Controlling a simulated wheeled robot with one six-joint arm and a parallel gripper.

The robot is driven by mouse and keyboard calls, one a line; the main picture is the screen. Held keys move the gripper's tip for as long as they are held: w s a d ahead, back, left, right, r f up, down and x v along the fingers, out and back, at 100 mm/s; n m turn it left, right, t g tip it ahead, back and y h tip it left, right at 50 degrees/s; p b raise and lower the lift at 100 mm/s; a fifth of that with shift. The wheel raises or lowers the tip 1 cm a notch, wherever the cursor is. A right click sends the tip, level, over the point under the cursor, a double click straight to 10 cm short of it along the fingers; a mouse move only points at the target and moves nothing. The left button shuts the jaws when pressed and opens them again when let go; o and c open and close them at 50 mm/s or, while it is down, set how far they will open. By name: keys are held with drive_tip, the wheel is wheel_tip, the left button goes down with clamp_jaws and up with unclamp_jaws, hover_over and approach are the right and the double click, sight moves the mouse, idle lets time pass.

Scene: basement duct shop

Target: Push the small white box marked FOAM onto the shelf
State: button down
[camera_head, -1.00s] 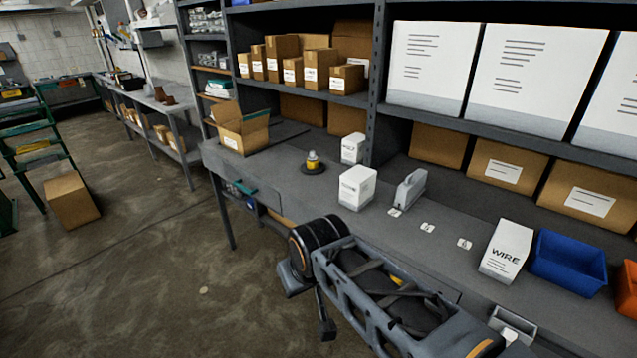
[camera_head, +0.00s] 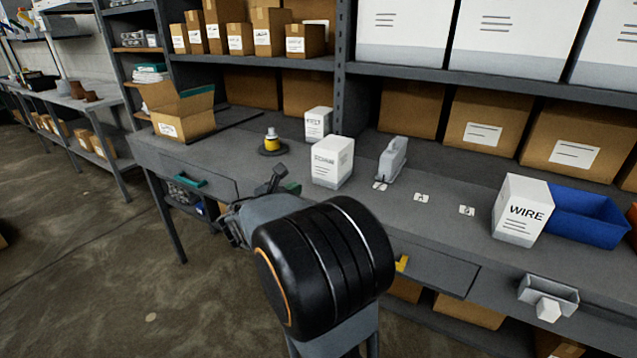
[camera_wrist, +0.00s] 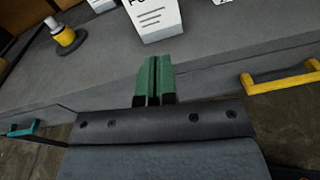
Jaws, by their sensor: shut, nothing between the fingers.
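The small white box (camera_head: 333,162) stands upright on the grey workbench, near its front edge left of centre; its lettering is blurred in the head view. My gripper (camera_head: 288,187) is in front of the bench edge, mostly behind my own arm. Its green fingertips (camera_wrist: 154,78) are shut with nothing between them, pointing at the box with a gap. The dark grey shelf unit (camera_head: 342,60) rises behind the bench.
Another small white box (camera_head: 318,122) stands behind. A yellow-and-black object (camera_head: 272,140) is to the left, a grey dispenser (camera_head: 393,158) to the right. Further right are a WIRE box (camera_head: 522,210) and a blue bin (camera_head: 590,215). Drawers with yellow and teal handles line the bench front.

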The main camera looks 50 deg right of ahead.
drive_tip(key=w+n, duration=0.1)
approach(322, 164)
drive_tip(key=shift+n+t+h, duration=0.4)
drive_tip(key=x, duration=0.7)
drive_tip(key=shift+s+d+f, duration=0.2)
drive_tip(key=shift+d+f, duration=0.1)
drive_tip(key=shift+f, duration=0.05)
